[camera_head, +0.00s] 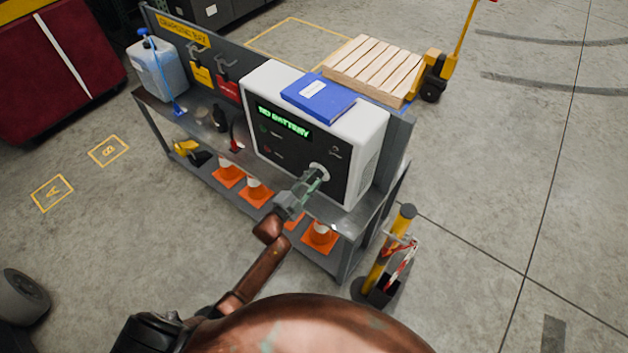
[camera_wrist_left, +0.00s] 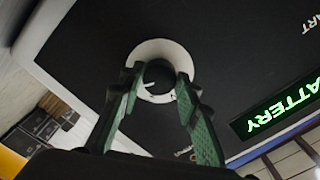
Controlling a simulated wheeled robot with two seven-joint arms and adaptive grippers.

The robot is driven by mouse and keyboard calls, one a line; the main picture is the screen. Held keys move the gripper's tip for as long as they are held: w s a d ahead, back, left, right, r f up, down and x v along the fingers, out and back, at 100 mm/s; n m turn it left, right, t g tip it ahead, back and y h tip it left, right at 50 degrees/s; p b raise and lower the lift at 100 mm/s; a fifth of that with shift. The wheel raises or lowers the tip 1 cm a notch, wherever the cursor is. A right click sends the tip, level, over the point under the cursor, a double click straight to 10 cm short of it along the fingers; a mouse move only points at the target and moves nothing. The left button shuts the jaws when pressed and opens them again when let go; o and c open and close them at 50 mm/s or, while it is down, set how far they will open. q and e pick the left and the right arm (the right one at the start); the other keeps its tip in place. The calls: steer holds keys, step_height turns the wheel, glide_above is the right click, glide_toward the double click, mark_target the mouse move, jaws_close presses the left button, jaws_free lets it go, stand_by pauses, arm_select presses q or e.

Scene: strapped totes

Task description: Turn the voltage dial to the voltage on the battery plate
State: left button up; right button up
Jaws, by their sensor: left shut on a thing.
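The white charger (camera_head: 365,145) stands on the grey bench, its black front panel showing a green display (camera_head: 283,120) that reads "NO BATTERY". The voltage dial (camera_head: 320,170) is at the panel's lower right. In the left wrist view the dial (camera_wrist_left: 160,50) has a pale round collar and a dark centre with a white pointer mark. My left gripper (camera_head: 312,179) reaches the dial from the front. In the wrist view its green fingers (camera_wrist_left: 158,84) are shut on the dial, one on each side. I cannot make out a battery plate. My right gripper is not in view.
A blue book (camera_head: 318,97) lies on the charger. A jug (camera_head: 158,68) stands at the bench's left end. Orange cones (camera_head: 319,238) sit on the lower shelf. A yellow post (camera_head: 387,255) stands right of the bench. A wooden pallet (camera_head: 370,68) is behind.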

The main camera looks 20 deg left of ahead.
arm_select(q)
steer(key=shift+d+m, duration=0.1)
steer(key=shift+m, duration=0.4)
steer(key=o, duration=1)
steer(key=shift+o, duration=0.8)
steer(key=v, duration=1.2)
